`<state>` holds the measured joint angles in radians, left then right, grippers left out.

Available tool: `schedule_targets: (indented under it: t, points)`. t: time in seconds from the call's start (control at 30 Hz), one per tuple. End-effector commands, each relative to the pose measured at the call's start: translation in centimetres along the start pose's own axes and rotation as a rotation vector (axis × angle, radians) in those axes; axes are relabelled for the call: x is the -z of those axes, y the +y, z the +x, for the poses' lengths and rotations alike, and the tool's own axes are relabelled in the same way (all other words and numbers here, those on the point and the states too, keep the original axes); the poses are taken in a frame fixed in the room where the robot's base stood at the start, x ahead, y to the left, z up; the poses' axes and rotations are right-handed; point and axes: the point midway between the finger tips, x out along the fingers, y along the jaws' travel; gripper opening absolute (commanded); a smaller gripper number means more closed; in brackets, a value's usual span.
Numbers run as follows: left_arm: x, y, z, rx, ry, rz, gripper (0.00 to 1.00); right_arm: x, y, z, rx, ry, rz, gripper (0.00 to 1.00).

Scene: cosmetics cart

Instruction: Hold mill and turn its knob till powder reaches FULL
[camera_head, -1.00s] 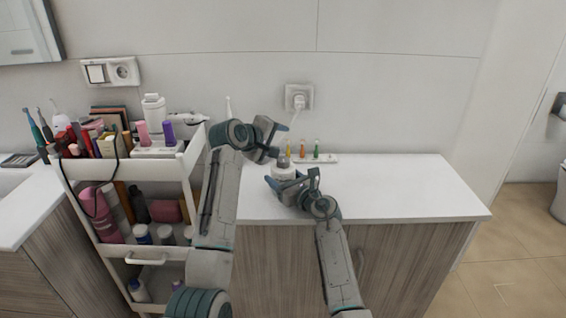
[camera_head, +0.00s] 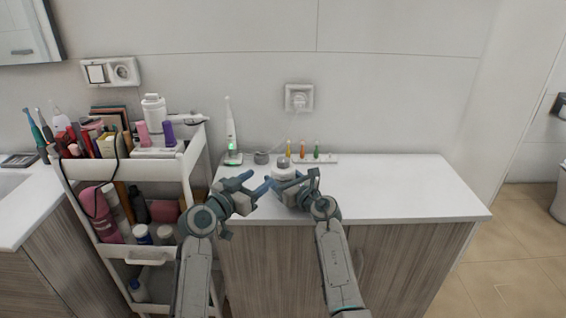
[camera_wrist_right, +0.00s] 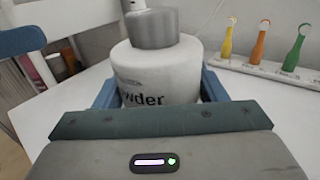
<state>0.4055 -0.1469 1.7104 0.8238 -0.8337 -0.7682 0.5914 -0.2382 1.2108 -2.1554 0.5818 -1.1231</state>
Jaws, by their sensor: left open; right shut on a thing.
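The mill (camera_head: 283,174) stands upright on the white counter, a white body with a grey knob (camera_wrist_right: 153,28) on top. In the right wrist view its body (camera_wrist_right: 150,75) shows part of the word "Powder". No FULL mark or powder level is readable. My right gripper (camera_head: 294,183) is shut around the mill body, with a blue finger on each side in the wrist view. My left gripper (camera_head: 256,187) is open and empty, just left of the mill and lower than its knob. One blue finger (camera_wrist_right: 20,40) shows at the left of the wrist view.
A white electric toothbrush (camera_head: 231,135) and a small grey round item (camera_head: 261,157) stand behind left. A loaded cart (camera_head: 158,170) is at the left. The counter's right side (camera_head: 400,190) is clear.

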Motion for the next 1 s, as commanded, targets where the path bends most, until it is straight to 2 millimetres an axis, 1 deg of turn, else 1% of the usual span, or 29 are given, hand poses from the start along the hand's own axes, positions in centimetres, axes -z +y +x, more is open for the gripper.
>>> schedule_targets:
  t: [0.07,0.17,0.27,0.5,0.6,0.7,0.83,1.0]
  points:
    - [-0.1,0.1,0.0,-0.001,0.005,0.018,0.54,0.0,0.0,0.0,0.0,0.001,0.0,0.32]
    - [0.0,0.1,0.8,-0.001,0.007,0.024,0.54,0.0,0.0,0.0,0.0,0.001,0.0,0.32]
    - [0.0,0.1,2.5,-0.002,0.007,0.024,0.54,0.0,0.0,0.0,0.0,0.0,0.0,0.32]
    - [0.0,0.1,7.4,-0.002,0.005,0.023,0.54,0.0,0.0,0.0,0.0,0.0,0.0,0.32]
    - [0.0,0.2,9.2,-0.003,0.005,0.022,0.54,0.0,0.0,0.0,0.0,0.0,0.0,0.32]
    - [0.0,0.1,10.4,-0.002,0.006,0.023,0.54,0.0,0.0,0.0,0.0,0.0,0.0,0.32]
    - [0.0,0.1,11.4,-0.001,0.005,0.023,0.54,0.0,0.0,0.0,0.0,0.0,0.0,0.32]
    - [0.0,0.1,11.8,-0.001,0.006,0.025,0.54,0.0,0.0,0.0,0.0,0.0,0.0,0.32]
